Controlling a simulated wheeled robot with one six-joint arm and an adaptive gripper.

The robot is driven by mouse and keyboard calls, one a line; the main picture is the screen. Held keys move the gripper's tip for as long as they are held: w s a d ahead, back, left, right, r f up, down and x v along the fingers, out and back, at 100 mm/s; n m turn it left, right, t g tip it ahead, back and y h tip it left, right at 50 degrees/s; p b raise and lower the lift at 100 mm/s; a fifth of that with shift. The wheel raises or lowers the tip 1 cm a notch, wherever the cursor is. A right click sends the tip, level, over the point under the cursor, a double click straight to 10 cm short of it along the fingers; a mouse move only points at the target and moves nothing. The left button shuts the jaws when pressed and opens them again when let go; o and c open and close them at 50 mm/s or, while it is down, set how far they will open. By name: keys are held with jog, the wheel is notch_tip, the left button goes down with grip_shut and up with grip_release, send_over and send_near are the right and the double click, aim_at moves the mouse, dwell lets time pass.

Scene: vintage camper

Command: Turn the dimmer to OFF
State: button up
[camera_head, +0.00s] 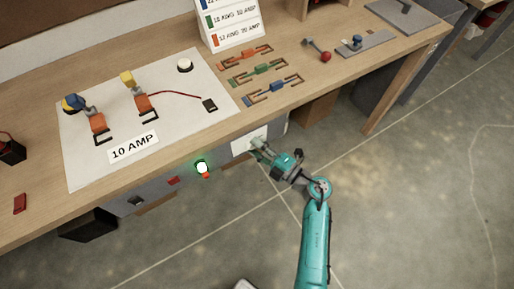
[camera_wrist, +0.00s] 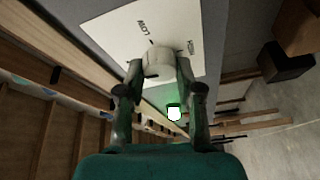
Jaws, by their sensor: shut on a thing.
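The dimmer is a pale round knob (camera_wrist: 158,60) on a white plate (camera_wrist: 120,32) in the wrist view. The words LOW and HIGH are readable on the plate; I cannot see an OFF label. A small dark mark shows at the knob's upper edge, but I cannot tell its setting. My gripper (camera_wrist: 159,72) is shut on the knob, one finger on each side. In the head view the plate (camera_head: 241,144) is on the bench's front panel, and my gripper (camera_head: 258,146) reaches its right part, hiding the knob.
A lit green lamp (camera_head: 202,167) is on the front panel left of the plate. It also glows in the wrist view (camera_wrist: 174,113). The wooden benchtop (camera_head: 330,85) above holds a white board (camera_head: 75,165) with wired parts and several coloured clips. Open floor lies in front.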

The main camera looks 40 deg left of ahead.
jog(key=shift+n, duration=0.6)
jog(key=o, duration=1.1)
jog(key=shift+o, duration=0.2)
jog(key=d, duration=1.2)
jog(key=shift+f, duration=0.15)
